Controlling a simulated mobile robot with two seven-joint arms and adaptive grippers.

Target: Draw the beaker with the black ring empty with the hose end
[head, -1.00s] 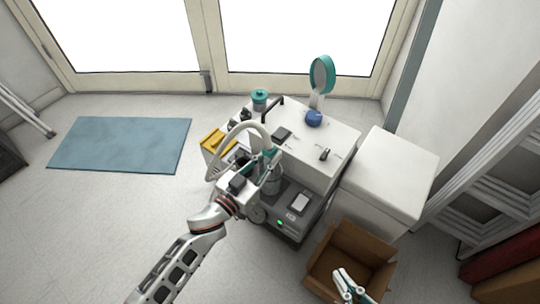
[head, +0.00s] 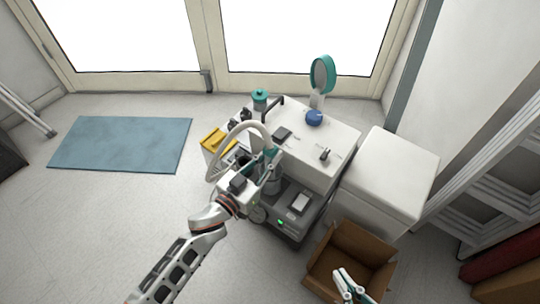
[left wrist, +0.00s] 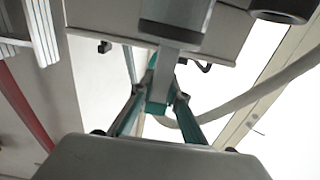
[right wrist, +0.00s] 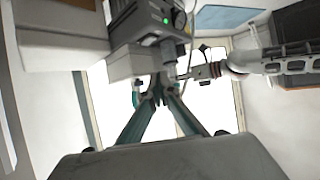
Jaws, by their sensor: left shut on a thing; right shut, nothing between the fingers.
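The pale hose (head: 241,124) arches over my left gripper (head: 270,160) in the head view. In the left wrist view the hose (left wrist: 255,92) curves in from the right to the gripper (left wrist: 163,103). Its fingers are shut on the hose end, and a light grey straight piece (left wrist: 170,62) runs from them toward a grey, see-through-looking vessel (left wrist: 175,14). A greyish cylinder (head: 271,184) shows just below the gripper in the head view. I cannot make out a black ring, any liquid, or whether the end is inside a beaker. My right gripper (head: 349,287) is shut and empty.
The white compressor cabinet (head: 325,145) carries a blue knob (head: 314,118) and a teal round piece (head: 322,74). A yellow item (head: 213,139) sits at its left. An open cardboard box (head: 345,258) lies by my right gripper. A blue mat (head: 120,145) and bare floor are at left.

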